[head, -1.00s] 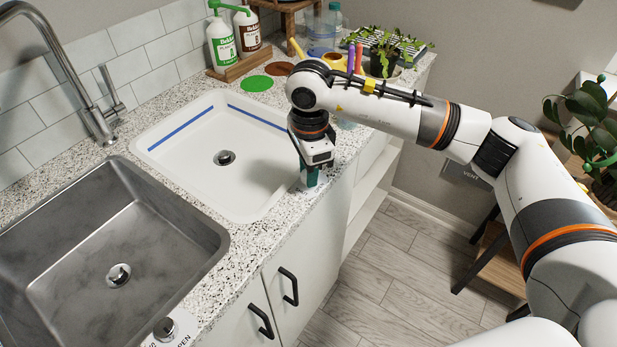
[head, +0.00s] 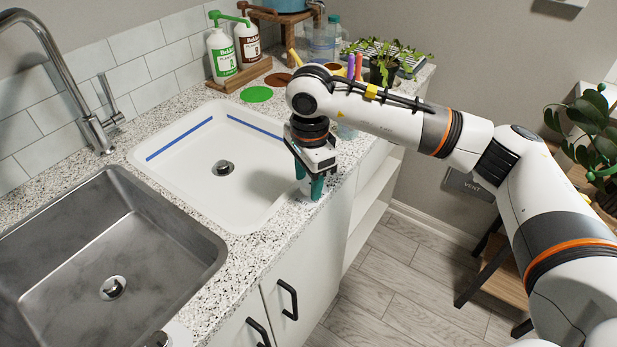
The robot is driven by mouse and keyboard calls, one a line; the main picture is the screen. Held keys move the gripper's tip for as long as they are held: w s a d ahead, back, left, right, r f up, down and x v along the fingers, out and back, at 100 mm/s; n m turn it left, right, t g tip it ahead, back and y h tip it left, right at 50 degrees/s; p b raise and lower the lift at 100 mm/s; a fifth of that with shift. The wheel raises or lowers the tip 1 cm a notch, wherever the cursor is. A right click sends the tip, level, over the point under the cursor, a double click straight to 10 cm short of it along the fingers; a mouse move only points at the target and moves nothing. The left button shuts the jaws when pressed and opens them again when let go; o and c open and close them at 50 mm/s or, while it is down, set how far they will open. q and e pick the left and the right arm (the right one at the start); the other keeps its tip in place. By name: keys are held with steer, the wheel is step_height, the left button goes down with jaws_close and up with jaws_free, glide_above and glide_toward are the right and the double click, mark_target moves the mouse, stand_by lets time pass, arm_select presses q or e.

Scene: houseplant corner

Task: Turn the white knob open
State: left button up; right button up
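A small knob (head: 158,341) on a pale plate is cut off by the bottom edge of the head view, at the front of the counter by the steel sink. Its colour and setting cannot be made out. My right gripper (head: 309,183) points down over the counter's front edge, beside the right corner of the white basin, far from this knob. Its teal fingers are apart, with something pale showing between them; I cannot tell whether that is a separate thing or the counter behind. My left gripper is out of view.
The steel sink (head: 55,268) and the white basin (head: 232,205) are set into the speckled counter. Cabinet handles (head: 289,299) stick out below the counter's edge.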

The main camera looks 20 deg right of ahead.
step_height(320, 180, up, 12)
steer(key=shift+s+b, duration=0.2)
steer(key=shift+b, duration=0.2)
stand_by(0.3)
steer(key=shift+f, duration=0.1)
